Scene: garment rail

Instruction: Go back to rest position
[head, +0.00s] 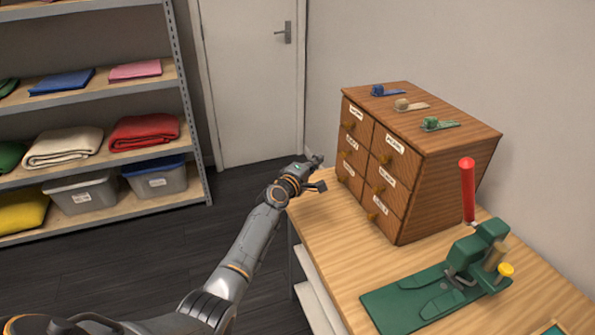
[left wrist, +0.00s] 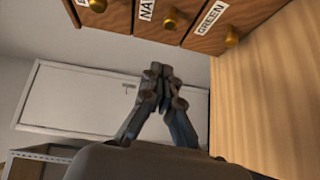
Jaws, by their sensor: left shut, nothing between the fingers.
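My left gripper (head: 316,173) reaches in from the lower left in the head view, at the near left corner of the wooden table. It is in front of the small drawer cabinet and apart from its knobs. In the left wrist view my left gripper (left wrist: 160,78) has its fingers together with nothing between them. The drawer cabinet (left wrist: 205,12) spans the top of that view, with brass knobs and labels, one reading GREEN. My right gripper is in neither view.
The wooden cabinet (head: 460,165) stands on the table (head: 325,225), its drawers looking shut. A green press with a red handle (head: 467,190) stands at the right. Shelves (head: 100,107) with folded cloths and bins are at the left. A white door (head: 245,80) is behind, with dark open floor before it.

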